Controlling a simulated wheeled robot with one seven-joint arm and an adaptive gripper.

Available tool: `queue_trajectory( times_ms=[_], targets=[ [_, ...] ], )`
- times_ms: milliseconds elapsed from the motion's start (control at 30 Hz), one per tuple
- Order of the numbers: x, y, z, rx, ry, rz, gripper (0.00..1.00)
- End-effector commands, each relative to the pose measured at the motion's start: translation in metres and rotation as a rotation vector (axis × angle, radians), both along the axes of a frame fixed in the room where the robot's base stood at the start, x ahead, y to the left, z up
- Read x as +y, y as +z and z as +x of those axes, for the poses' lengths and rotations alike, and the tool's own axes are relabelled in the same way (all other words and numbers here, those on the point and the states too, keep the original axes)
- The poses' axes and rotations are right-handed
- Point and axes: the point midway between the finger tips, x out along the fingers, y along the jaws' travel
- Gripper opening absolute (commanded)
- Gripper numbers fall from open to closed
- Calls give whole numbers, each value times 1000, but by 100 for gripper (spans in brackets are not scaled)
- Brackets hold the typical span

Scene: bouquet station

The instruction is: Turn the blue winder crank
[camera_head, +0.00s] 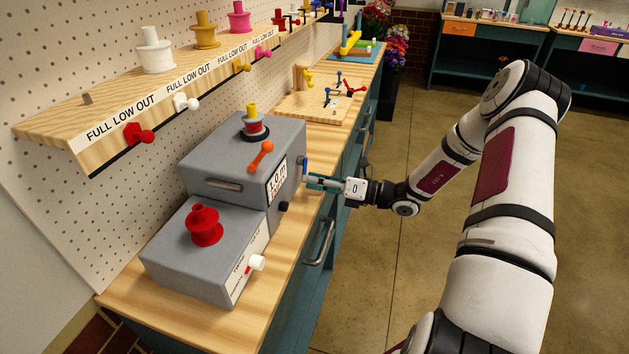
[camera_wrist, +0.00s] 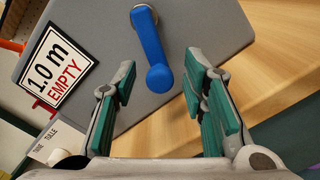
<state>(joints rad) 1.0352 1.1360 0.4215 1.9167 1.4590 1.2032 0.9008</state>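The blue winder crank (camera_head: 304,167) is on the right side face of the taller grey winder box (camera_head: 225,150). In the wrist view the blue crank (camera_wrist: 151,45) runs from its pivot at the top down to a rounded knob. My gripper (camera_head: 311,181) is beside that face in the head view. In the wrist view my gripper (camera_wrist: 160,82) is open, with one green-padded finger on each side of the knob. Gaps show between the knob and both fingers. A sign (camera_wrist: 56,70) on the box reads "1.0 m EMPTY".
An orange crank (camera_head: 261,154) and a dark knob (camera_head: 284,206) are on the box. A lower grey box (camera_head: 180,258) with a red spool (camera_head: 204,226) and white crank (camera_head: 257,263) stands in front. Shelf with spools (camera_head: 155,50) is above; the floor at right is clear.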

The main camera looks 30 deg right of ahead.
Motion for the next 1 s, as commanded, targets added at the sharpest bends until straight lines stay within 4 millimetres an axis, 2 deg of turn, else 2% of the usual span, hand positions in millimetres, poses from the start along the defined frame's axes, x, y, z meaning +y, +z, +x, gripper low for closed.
queue_trajectory(
  times_ms=[167, 600, 800, 1000],
  targets=[
    [-15, 0, -14, 1, -4, -1, 39],
    [-73, 0, -72, 0, -4, 0, 39],
    [-83, 0, -83, 0, -3, 0, 39],
    [-84, 0, -84, 0, -1, 0, 39]
  ],
)
